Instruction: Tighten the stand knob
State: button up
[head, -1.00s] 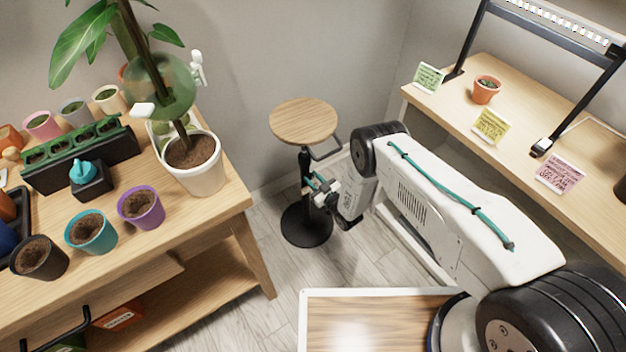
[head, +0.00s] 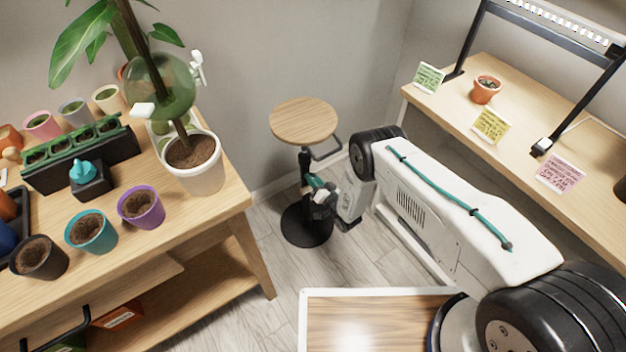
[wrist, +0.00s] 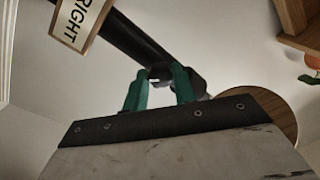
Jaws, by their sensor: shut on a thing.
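The stand has a round wooden top (head: 304,121), a black post (head: 305,163) and a round black base (head: 294,232) on the floor. My gripper (head: 312,184) is at the post, below the top. In the wrist view, the teal fingers of my gripper (wrist: 161,80) are shut on the small dark knob (wrist: 160,70) beside the black post (wrist: 130,38). The knob is mostly hidden between the fingers. The underside of the wooden top (wrist: 272,112) shows at the right.
A plant bench (head: 222,195) with a large white pot (head: 207,178) stands left of the stand. A desk (head: 455,100) with sticky notes stands at the right. A wood-topped surface (head: 370,325) lies in front. A tag reading "RIGHT" (wrist: 80,20) hangs near the post.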

jog(key=shift+s+a+m+t+h, duration=0.1)
jog(key=shift+m+t+h, duration=0.2)
jog(key=shift+m, duration=5.2)
jog(key=shift+s+a+m+t+h, duration=0.15)
jog(key=shift+m+h, duration=0.25)
jog(key=shift+m, duration=5.1)
jog(key=shift+d, duration=0.15)
jog(key=o, duration=1)
jog(key=shift+w, duration=0.1)
jog(key=shift+v, duration=3.9)
